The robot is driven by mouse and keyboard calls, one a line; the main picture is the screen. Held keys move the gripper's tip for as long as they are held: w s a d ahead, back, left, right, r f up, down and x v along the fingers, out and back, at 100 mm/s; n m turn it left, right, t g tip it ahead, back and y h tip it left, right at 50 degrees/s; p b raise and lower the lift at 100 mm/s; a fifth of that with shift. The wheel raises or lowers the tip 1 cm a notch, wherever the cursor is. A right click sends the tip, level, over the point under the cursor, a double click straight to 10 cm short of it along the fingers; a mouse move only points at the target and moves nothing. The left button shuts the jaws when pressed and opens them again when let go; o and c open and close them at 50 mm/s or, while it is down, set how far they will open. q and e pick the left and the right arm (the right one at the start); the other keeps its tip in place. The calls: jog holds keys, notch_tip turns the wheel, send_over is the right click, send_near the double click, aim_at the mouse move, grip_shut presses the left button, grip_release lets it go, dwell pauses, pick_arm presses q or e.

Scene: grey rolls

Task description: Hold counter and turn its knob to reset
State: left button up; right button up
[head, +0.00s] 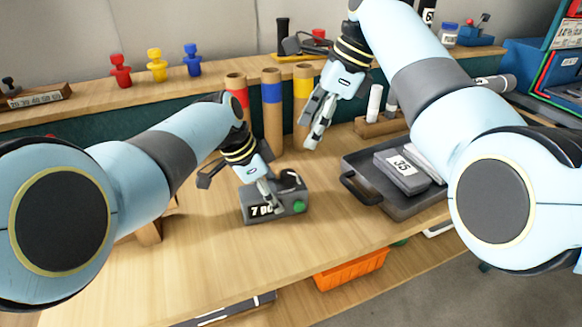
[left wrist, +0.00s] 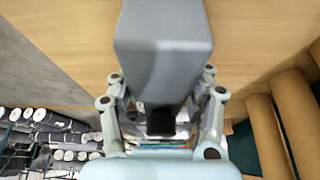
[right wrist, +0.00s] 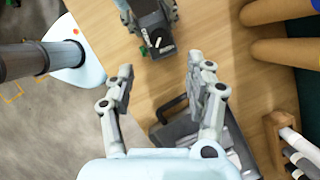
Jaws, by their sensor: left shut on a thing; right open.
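The counter (head: 258,213) is a dark grey box on the wooden table, its number display facing the front. A round green part (head: 299,207) shows at its right; I cannot tell surely if this is the knob. My left gripper (head: 268,192) is shut on the counter from above and behind. In the left wrist view the counter's grey body (left wrist: 163,50) fills the space between the fingers. My right gripper (head: 317,122) is open and empty, above and behind the counter to the right. In the right wrist view the counter (right wrist: 153,25) lies beyond the open fingertips (right wrist: 160,72).
A dark tray (head: 367,190) with a stack of cards marked 35 (head: 400,170) stands right of the counter. Tubes with red, blue (head: 272,110) and yellow bands stand behind. An orange bin (head: 350,269) is below the front edge.

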aim_at(289, 173)
jog(key=x, duration=1.1)
grip_shut()
jog(key=shift+w+n+g, duration=0.15)
jog(key=shift+n+g, duration=0.45)
jog(key=shift+n, duration=1)
grip_release()
jog(key=v, duration=1.2)
